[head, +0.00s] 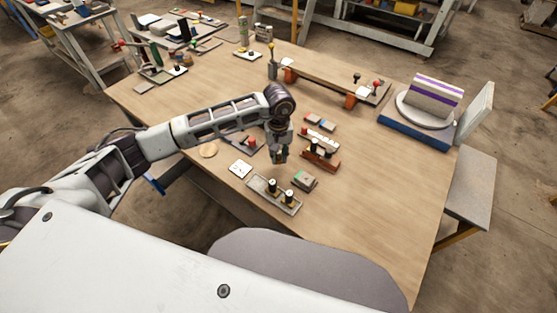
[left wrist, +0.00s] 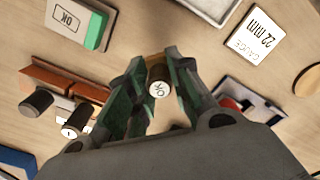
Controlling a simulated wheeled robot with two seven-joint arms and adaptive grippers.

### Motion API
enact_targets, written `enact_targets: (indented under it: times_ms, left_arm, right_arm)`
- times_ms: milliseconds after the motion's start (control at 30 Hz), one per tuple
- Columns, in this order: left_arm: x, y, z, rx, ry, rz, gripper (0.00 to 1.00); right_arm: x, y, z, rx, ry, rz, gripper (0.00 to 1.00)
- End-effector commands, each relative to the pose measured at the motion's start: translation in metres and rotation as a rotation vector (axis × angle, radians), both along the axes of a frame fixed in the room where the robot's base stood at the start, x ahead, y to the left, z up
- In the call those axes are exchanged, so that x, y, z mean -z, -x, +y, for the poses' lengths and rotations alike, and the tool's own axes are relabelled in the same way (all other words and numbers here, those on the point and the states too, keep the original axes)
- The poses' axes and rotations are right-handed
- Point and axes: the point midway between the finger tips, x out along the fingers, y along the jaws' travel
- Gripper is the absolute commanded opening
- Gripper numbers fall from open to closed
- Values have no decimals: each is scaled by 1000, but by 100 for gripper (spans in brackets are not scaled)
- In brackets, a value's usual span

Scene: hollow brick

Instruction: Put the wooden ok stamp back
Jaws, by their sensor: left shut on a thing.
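My left gripper (head: 279,157) is shut on the wooden ok stamp (left wrist: 158,86), a small cylinder whose pale round end reads "OK" in the left wrist view. The stamp sits between the green fingers (left wrist: 152,66); in the head view the fingers hide most of it. A reddish-brown rack (left wrist: 62,83) with dark-handled stamps (left wrist: 36,102) lies beside the gripper; in the head view the rack (head: 321,160) is just to its right. My right gripper is not in view.
A green-and-white pad marked OK (left wrist: 76,22) lies near the tray. A white "22 mm gauge" card (head: 241,170) and round wooden disc (head: 208,150) lie left of the gripper. A long raised wooden board (head: 325,80) stands behind. The table's right front is clear.

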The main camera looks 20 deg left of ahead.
Motion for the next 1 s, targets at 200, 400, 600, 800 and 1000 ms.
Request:
enact_targets:
  times_ms: [200, 400, 600, 800, 1000]
  left_arm:
    - [3, 0, 0, 0, 0, 1, 6]
    - [21, 1, 0, -1, 1, 2, 6]
    - [36, 0, -1, 1, 0, 0, 6]
    - [37, 0, 0, 1, 0, -1, 6]
    - [38, 0, 0, 0, 0, -1, 6]
  right_arm:
    - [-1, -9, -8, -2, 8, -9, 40]
    - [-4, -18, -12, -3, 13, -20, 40]
    - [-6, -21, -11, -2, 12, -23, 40]
    - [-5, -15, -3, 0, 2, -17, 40]
    - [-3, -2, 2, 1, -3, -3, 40]
